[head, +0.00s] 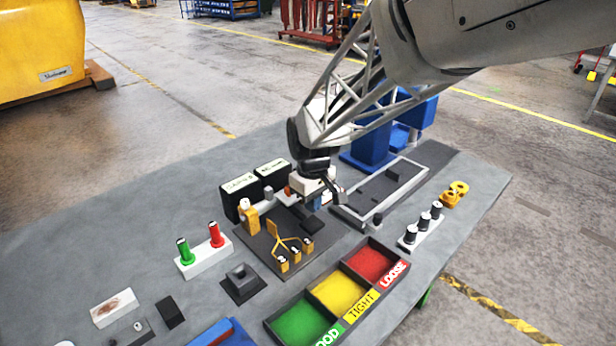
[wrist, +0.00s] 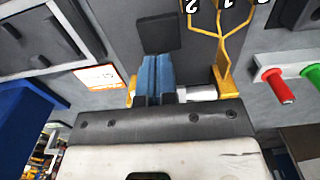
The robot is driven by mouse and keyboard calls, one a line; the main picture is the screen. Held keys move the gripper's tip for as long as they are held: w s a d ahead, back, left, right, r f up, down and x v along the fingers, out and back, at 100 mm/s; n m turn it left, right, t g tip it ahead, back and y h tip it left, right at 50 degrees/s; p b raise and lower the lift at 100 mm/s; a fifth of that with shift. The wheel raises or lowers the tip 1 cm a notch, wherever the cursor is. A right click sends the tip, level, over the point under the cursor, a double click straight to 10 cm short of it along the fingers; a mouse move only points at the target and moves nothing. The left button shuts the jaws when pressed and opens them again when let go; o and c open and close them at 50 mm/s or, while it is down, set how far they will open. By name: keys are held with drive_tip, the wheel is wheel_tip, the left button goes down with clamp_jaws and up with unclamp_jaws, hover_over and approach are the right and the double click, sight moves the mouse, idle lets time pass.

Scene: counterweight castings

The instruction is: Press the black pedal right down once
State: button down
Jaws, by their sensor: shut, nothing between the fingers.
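The black pedal (head: 314,222) looks like a flat dark plate on the right side of the dark board with the yellow forked track. In the wrist view the pedal (wrist: 158,33) is a dark square just beyond my fingertips. My gripper (head: 326,203) is shut and empty, pointing down close to the pedal; in the wrist view its two blue fingers (wrist: 155,57) lie side by side with tips at the pedal's near edge. I cannot tell whether they touch it. My gripper hides part of the board in the head view.
The yellow forked track (head: 284,240) with numbered cups is beside the pedal. Black boxes (head: 256,187) stand behind the board, and a grey tray (head: 349,213) lies to the right. Green, yellow and red bins (head: 340,292) are in front. A red-and-green button block (head: 203,257) stands left.

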drive_tip(key=shift+r, duration=1.15)
drive_tip(key=shift+s+d+r, duration=0.1)
drive_tip(key=shift+d+r, duration=0.05)
drive_tip(key=s+d+r+m+t, duration=0.1)
drive_tip(key=s+d+r+m, duration=0.3)
drive_tip(key=s+d, duration=0.5)
drive_tip(key=s+d+r+m+t, duration=0.1)
drive_tip(key=s+d+r+m, duration=0.3)
drive_tip(key=s+d, duration=0.6)
drive_tip(key=shift+s+m+t, duration=0.3)
drive_tip(key=shift+s+m, duration=0.3)
drive_tip(key=shift+s, duration=2.6)
drive_tip(key=shift+r, duration=0.1)
